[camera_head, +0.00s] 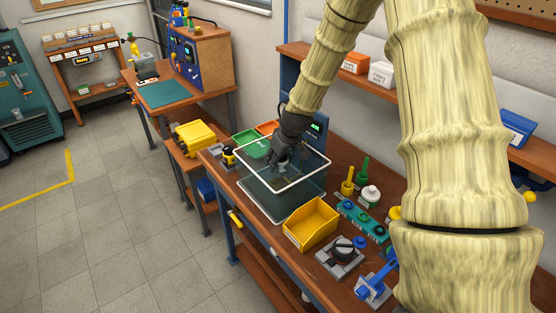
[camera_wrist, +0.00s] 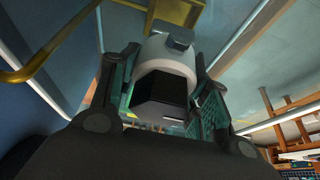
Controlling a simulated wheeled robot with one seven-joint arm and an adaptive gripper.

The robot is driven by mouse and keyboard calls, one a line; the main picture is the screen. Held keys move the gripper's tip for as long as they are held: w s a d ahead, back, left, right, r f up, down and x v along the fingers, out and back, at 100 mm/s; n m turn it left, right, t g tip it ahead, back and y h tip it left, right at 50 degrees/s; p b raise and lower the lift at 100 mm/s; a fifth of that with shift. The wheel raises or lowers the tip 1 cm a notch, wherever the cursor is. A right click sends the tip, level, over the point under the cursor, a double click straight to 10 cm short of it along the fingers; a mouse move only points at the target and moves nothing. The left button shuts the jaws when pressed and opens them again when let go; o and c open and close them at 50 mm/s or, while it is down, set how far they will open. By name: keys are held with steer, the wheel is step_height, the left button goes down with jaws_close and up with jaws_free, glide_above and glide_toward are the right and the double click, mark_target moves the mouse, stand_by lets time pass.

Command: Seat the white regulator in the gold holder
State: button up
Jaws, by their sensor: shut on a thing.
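My gripper (camera_head: 280,158) points down inside the clear, white-rimmed tank (camera_head: 262,203) in the head view. In the wrist view, its two dark fingers with green pads (camera_wrist: 165,72) are shut on the white regulator (camera_wrist: 168,55). The regulator has a white round body, a grey block at its far end and a dark block at its near end. A gold-coloured frame (camera_wrist: 182,12) shows beyond the regulator; I cannot tell whether it is the gold holder or whether they touch. In the head view the regulator is small and mostly hidden by my gripper.
A yellow bin (camera_head: 311,224) stands in front of the tank. To its right are a grey block with a black knob (camera_head: 344,249), a teal strip (camera_head: 362,220) and a white-topped part (camera_head: 370,193). A green tray (camera_head: 250,143) lies behind the tank. The tank's walls surround my gripper.

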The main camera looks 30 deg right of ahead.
steer(key=shift+f+b, duration=1.25)
steer(key=shift+f, duration=1.85)
stand_by(4.2)
steer(key=o, duration=2)
